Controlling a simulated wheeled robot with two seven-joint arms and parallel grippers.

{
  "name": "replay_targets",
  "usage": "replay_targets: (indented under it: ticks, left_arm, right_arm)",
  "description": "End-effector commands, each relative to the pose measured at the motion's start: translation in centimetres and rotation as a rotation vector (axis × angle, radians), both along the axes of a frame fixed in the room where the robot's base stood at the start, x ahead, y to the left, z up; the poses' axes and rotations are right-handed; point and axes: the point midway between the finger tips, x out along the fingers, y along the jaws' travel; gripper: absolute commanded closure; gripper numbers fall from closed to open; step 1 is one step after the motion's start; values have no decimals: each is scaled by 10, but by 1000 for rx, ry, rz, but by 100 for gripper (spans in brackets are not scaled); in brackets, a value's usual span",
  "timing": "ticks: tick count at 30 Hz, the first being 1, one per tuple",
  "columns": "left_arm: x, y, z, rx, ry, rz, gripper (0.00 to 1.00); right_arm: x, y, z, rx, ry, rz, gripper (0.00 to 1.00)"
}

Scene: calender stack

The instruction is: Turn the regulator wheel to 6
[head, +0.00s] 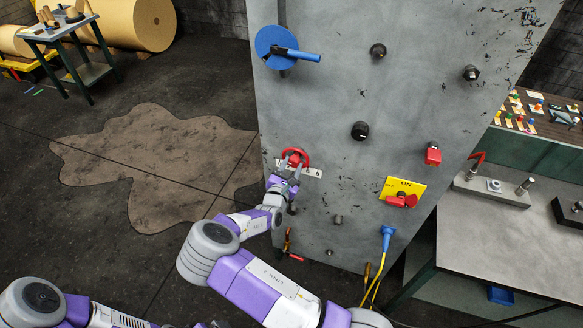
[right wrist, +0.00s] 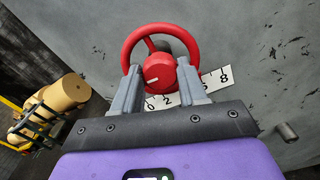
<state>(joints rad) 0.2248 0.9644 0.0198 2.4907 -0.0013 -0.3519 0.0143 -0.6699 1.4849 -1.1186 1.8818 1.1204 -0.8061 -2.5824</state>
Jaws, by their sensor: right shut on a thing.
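The red regulator wheel (head: 295,151) is mounted low on the grey panel. It also shows in the right wrist view (right wrist: 131,42), with a round red hub bearing a short white mark. A white number strip (head: 313,172) lies behind it; 0, 2 and 8 are readable on the strip in the right wrist view (right wrist: 222,79), and the middle is partly hidden by a finger. My right gripper (right wrist: 159,70) is shut on the wheel, with one finger on each side of the hub. I cannot tell exactly which number the mark points to. My left gripper is out of view.
The panel (head: 335,90) carries a blue lever (head: 295,54), several black knobs, a red switch (head: 433,154) and a yellow ON plate (head: 404,184) with a red handle. A blue plug with yellow cable (head: 387,238) hangs at lower right. A metal workbench (head: 515,235) stands right.

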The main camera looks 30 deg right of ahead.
Motion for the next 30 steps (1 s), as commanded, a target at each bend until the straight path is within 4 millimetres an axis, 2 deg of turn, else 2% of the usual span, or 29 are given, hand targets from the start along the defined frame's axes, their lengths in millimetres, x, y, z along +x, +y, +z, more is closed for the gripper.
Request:
replay_targets:
  ticks: [20, 21, 25, 30]
  left_arm:
    - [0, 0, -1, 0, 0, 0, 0]
    - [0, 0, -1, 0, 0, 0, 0]
    - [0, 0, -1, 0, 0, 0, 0]
    - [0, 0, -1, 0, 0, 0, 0]
  right_arm:
    - [0, 0, 0, -40, 48, 0, 88]
    - [0, 0, 0, -39, 47, 0, 53]
    - [0, 0, 0, -40, 46, 0, 33]
    - [0, 0, 0, -40, 46, 0, 32]
